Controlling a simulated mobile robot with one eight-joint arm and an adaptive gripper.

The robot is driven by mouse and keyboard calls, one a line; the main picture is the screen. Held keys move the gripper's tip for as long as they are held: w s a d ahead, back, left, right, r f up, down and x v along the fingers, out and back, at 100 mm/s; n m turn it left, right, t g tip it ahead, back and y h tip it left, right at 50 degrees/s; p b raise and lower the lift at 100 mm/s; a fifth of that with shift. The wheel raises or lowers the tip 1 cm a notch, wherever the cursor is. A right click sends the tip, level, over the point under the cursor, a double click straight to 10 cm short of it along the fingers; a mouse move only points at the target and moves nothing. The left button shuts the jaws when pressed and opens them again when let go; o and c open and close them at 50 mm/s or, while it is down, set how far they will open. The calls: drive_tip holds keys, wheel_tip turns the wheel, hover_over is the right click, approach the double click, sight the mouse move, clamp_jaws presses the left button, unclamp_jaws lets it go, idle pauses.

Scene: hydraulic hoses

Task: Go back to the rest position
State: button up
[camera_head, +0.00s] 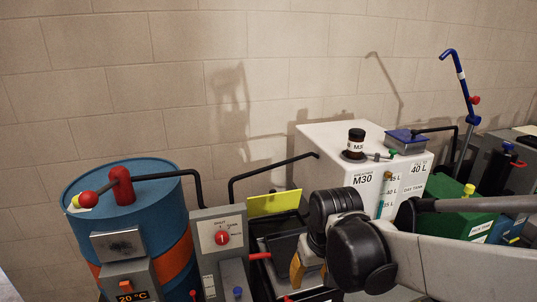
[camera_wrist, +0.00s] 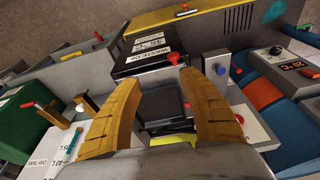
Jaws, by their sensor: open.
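My gripper (camera_wrist: 160,76) shows in the wrist view with its two yellow-brown fingers spread wide and nothing between them. It is open. Below and beyond the fingers are a black tray-like box (camera_wrist: 158,103) and a yellow-green panel. In the head view my arm comes in from the right, and its black wrist joints hang in front of the white M30 tank. A yellow finger of my gripper (camera_head: 297,270) shows low beside the dark tray; the rest of it is hidden behind the wrist joints.
The white M30 tank (camera_head: 324,152) stands close behind my wrist. A blue and orange drum (camera_head: 150,222) and a grey panel with a red knob (camera_head: 222,237) stand left. Black bent pipes and a blue upright pipe (camera_head: 461,75) rise up.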

drive_tip(key=s+d+r+m+t, duration=0.2)
drive_tip(key=s+d+r+t, duration=0.2)
drive_tip(key=s+d, duration=0.4)
drive_tip(key=s+r, duration=0.1)
drive_tip(key=s, duration=0.1)
drive_tip(key=shift+s+d+r+h, duration=0.3)
drive_tip(key=shift+s+d+r, duration=0.05)
drive_tip(key=shift+s+r, duration=0.05)
